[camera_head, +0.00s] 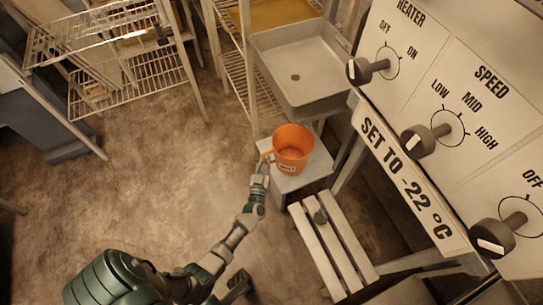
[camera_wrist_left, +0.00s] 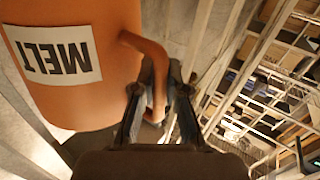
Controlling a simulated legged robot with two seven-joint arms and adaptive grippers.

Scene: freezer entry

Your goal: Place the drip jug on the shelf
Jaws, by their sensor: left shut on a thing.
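The drip jug (camera_head: 291,147) is an orange jug with a white label reading "MELT". In the head view it is upright at a small grey shelf (camera_head: 312,172) below the sink; I cannot tell whether it touches the surface. My left gripper (camera_head: 262,170) is at the handle on the jug's left side. In the left wrist view the jug (camera_wrist_left: 105,22) fills the upper left, and my left gripper (camera_wrist_left: 160,100) is shut on its handle (camera_wrist_left: 157,62), with one finger on each side. My right gripper is not in view.
A metal sink (camera_head: 300,75) stands just behind the jug. A slatted bench (camera_head: 335,245) is in front of the small shelf. A control panel (camera_head: 470,90) with knobs fills the right side. Wire racks (camera_head: 130,80) stand at the back left. The floor at left is clear.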

